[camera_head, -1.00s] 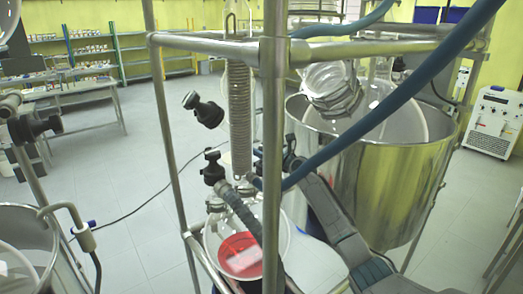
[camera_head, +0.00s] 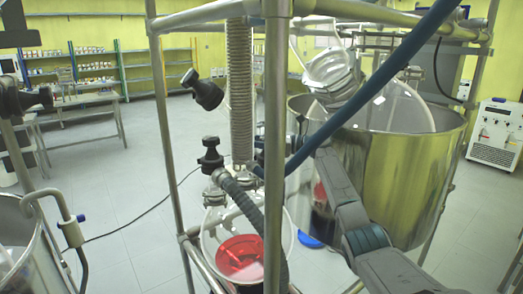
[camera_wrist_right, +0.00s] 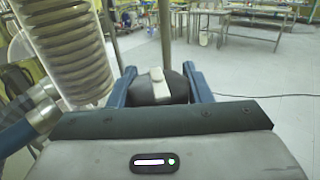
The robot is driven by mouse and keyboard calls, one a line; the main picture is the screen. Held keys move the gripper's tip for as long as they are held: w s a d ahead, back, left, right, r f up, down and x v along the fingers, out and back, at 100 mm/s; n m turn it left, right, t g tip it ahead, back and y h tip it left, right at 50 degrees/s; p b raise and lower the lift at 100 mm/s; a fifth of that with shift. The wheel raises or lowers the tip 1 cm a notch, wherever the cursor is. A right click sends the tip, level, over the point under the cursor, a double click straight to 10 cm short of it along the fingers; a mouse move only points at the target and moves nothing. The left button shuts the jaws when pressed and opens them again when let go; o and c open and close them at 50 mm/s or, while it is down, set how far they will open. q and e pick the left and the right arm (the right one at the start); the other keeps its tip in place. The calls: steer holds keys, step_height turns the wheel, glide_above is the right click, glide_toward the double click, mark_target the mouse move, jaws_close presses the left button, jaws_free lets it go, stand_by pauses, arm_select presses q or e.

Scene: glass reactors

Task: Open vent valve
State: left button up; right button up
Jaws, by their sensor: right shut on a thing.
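My right gripper (camera_wrist_right: 158,92) is shut around a dark rounded knob with a pale raised bar on top (camera_wrist_right: 157,80), one blue finger on each side. In the head view my right arm comes in from the lower right, and its gripper is mostly hidden behind the steel post and the blue hose, so I cannot tell there which fitting it holds. Two black valve knobs show left of the post: an upper tilted one (camera_head: 203,91) and a lower one (camera_head: 210,155) above the glass vessel with red contents (camera_head: 240,258). My left gripper is not in view.
A steel frame post (camera_head: 276,170) and a thick blue hose (camera_head: 375,95) cross in front of my right arm. A coiled condenser (camera_head: 240,95) hangs left of the post; coiled glass also shows close by (camera_wrist_right: 68,45). A large steel vessel (camera_head: 400,180) stands on the right.

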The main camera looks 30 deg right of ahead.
steer(key=shift+s+r+n+g+y+b, duration=0.1)
steer(key=shift+n+g+y+b, duration=0.55)
steer(key=shift+n+g+y, duration=0.5)
steer(key=shift+s+n+g+b, duration=0.1)
steer(key=shift+n+g+b, duration=0.2)
steer(key=shift+g, duration=0.35)
steer(key=shift+g+y+b, duration=0.25)
steer(key=shift+g+b, duration=0.05)
steer(key=shift+b, duration=0.05)
steer(key=shift+a+r+n+g+y, duration=0.1)
steer(key=shift+n+g+y, duration=0.2)
steer(key=shift+n+g, duration=0.15)
steer(key=o, duration=1)
steer(key=shift+s, duration=0.1)
